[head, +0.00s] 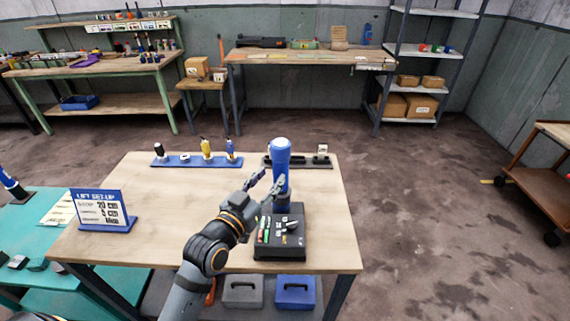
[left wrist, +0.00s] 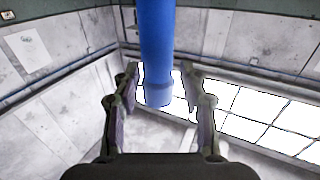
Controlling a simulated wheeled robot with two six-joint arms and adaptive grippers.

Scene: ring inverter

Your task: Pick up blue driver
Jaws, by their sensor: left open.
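A tall blue cylinder (head: 281,165) with a rounded top stands upright at the back of a black tool box (head: 280,245) on the wooden table. In the left wrist view the blue cylinder (left wrist: 157,50) hangs down from the top edge, its end between the two fingers. My left gripper (head: 266,184) is open beside the cylinder, with no visible grip on it. A smaller blue-handled driver (head: 230,150) stands in the blue rack (head: 172,162) at the table's back. I cannot tell which of these is the blue driver. My right gripper is not in view.
Yellow (head: 206,149) and black (head: 159,152) drivers share the blue rack. A dark rack (head: 312,163) lies behind the cylinder. A sign (head: 103,209) stands at the table's left. Grey (head: 243,291) and blue (head: 295,292) boxes sit below. The table's left middle is clear.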

